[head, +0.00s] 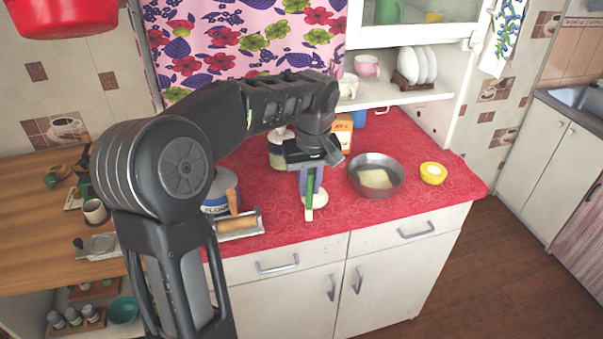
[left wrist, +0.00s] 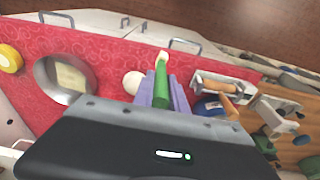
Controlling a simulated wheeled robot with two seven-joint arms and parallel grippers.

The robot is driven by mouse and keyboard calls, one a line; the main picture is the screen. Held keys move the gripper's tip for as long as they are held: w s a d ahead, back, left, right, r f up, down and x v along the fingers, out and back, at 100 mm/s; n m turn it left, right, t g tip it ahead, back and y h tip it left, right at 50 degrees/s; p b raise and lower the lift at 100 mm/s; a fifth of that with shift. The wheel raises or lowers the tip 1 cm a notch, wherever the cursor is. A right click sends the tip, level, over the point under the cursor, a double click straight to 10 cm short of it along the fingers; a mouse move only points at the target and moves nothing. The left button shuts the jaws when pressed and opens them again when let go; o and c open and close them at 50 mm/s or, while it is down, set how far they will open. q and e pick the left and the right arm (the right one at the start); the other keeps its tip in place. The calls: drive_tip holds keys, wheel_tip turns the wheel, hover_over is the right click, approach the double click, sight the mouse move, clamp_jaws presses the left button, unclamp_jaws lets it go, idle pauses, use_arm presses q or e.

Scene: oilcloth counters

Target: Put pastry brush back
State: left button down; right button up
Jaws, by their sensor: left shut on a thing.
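My left gripper (head: 314,182) hangs over the red counter, pointing down. Its purple fingers are shut on the pastry brush (head: 309,194), which has a green handle and a pale tip at its lower end. In the left wrist view the brush (left wrist: 161,85) lies between the two purple fingers (left wrist: 159,90), pale tip outward. I cannot tell whether the tip touches the counter. My right gripper is not in view.
A metal pan (head: 362,187) with a pale slab inside stands right of the gripper, and a yellow bowl (head: 433,173) beyond it.

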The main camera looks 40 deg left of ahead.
use_arm(q)
drive_tip(key=d+f+m+b, duration=0.2)
drive_tip(key=d+f+m, duration=0.3)
drive_tip(key=d+f, duration=0.4)
drive_tip(key=w+d+f+m+h+b, duration=0.1)
drive_tip(key=d+f+m, duration=0.4)
drive_tip(key=f, duration=1.5)
drive_tip(key=d+b, duration=0.1)
drive_tip(key=d, duration=0.4)
drive_tip(key=shift+m+t, duration=0.3)
drive_tip(key=shift+m, duration=0.1)
drive_tip(key=shift+r, duration=0.1)
